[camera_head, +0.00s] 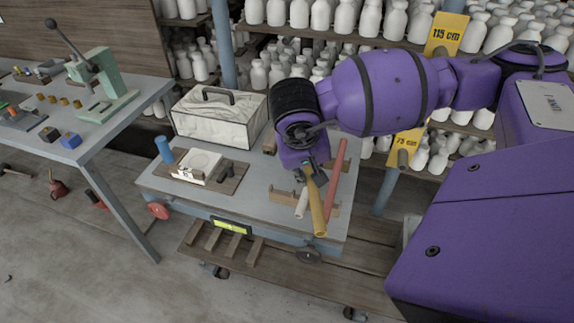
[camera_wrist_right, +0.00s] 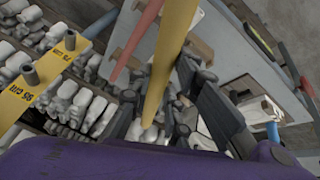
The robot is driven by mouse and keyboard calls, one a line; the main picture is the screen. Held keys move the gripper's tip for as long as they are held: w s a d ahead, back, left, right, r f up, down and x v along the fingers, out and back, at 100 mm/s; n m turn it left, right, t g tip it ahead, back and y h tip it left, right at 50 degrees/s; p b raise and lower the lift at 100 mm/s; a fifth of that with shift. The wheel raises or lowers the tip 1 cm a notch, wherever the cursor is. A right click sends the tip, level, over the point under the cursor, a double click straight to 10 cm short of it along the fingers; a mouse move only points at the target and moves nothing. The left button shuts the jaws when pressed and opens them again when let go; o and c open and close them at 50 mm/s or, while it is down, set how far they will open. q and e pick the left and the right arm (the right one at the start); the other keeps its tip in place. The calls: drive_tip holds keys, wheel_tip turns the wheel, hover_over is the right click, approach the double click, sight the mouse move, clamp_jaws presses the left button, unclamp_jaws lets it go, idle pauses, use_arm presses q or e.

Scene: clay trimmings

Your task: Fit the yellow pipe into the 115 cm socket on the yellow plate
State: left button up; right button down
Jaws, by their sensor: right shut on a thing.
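The yellow pipe (camera_head: 317,208) is held by my right gripper (camera_head: 309,170) over the cart's right side, its lower end towards the front. In the right wrist view the pipe (camera_wrist_right: 168,55) runs between the two fingers of the gripper (camera_wrist_right: 172,105). The yellow 115 cm plate (camera_head: 446,34) is at the upper right of the head view, behind my right arm, with a grey stub at its lower edge. A lower yellow plate marked 75 cm (camera_head: 409,142) also carries a grey socket (camera_head: 403,158). My left gripper is not in view.
A marbled box (camera_head: 215,120) stands behind. Shelves of white bottles (camera_head: 345,18) line the back. A green press (camera_head: 105,85) stands on the left table.

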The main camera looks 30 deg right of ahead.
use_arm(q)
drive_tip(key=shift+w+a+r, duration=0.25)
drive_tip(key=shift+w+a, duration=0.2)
use_arm(e)
drive_tip(key=w+d+f+m+g, duration=0.1)
drive_tip(key=d+m, duration=0.3)
drive_tip(key=d, duration=0.3)
drive_tip(key=shift+w+d+f+g+h, duration=0.2)
drive_tip(key=shift+w+d+g+h, duration=0.1)
drive_tip(key=shift+g+h, duration=0.1)
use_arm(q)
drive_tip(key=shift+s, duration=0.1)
use_arm(e)
drive_tip(key=w+a+f, duration=0.1)
drive_tip(key=w+f, duration=0.3)
drive_tip(key=w+a+f, duration=0.1)
drive_tip(key=w+f, duration=0.3)
drive_tip(key=w, duration=0.1)
drive_tip(key=w+f, duration=0.4)
drive_tip(key=shift+w+a+f, duration=0.3)
drive_tip(key=shift+w+a, duration=0.1)
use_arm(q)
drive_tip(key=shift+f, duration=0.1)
